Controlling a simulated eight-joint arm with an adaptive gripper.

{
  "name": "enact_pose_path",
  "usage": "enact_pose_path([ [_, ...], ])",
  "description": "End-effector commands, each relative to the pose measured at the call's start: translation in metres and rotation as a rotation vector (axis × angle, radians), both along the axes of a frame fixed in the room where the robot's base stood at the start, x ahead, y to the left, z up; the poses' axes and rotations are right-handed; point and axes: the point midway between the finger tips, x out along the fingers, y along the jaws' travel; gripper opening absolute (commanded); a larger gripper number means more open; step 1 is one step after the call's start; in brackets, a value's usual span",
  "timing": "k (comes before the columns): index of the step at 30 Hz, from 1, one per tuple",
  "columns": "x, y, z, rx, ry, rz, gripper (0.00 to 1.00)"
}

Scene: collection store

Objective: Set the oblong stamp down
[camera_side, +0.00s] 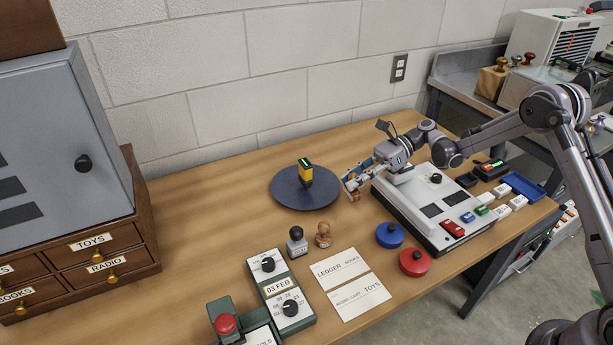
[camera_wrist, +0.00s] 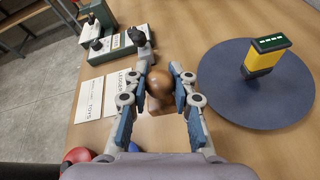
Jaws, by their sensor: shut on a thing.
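My gripper (camera_side: 351,185) is shut on a brown wooden stamp (camera_side: 355,197), which I take to be the oblong stamp. It is held over the table, just right of the dark blue disc; the gap beneath it is hard to judge. In the wrist view the stamp's round brown knob (camera_wrist: 158,84) shows between the fingertips (camera_wrist: 160,72), and its base is mostly hidden. Another wooden stamp (camera_side: 323,236) and a black-handled stamp (camera_side: 297,242) stand upright on the wooden table (camera_side: 200,215).
The dark blue disc (camera_side: 285,188) bears a yellow and black device (camera_side: 305,173). A white console (camera_side: 410,182) lies right of my gripper. Blue (camera_side: 390,235) and red (camera_side: 415,262) round pads and a ledger card (camera_side: 338,268) lie in front. The table left of the disc is clear.

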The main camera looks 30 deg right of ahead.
Motion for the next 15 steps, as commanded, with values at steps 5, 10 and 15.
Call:
enact_pose_path([
  [5,-0.008,-0.026,0.016,0.0,0.0,0.0,0.0],
  [10,-0.011,-0.034,0.024,0.0,0.0,0.002,0.0],
  [15,-0.003,0.0,0.025,-0.004,0.003,0.014,0.0],
])
